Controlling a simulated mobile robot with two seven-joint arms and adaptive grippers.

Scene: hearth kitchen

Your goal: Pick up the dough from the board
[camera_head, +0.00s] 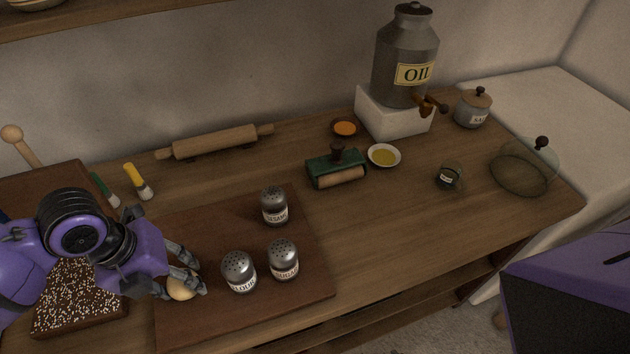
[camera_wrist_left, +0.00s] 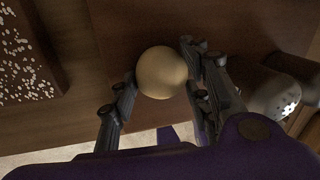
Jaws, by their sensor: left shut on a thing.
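The dough (camera_head: 181,287) is a pale tan ball at the left edge of the brown board (camera_head: 205,316). In the left wrist view the dough (camera_wrist_left: 161,73) sits between the two dark fingers. My left gripper (camera_head: 184,281) is shut on the dough, its fingers on either side of it. I cannot tell whether the dough touches the board. My right gripper is not in view.
Shakers for flour (camera_head: 238,272), sugar (camera_head: 283,260) and sesame (camera_head: 274,207) stand on the board, right of the gripper. A sprinkled chocolate slab (camera_head: 78,297) lies to the left. A rolling pin (camera_head: 215,142) lies behind.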

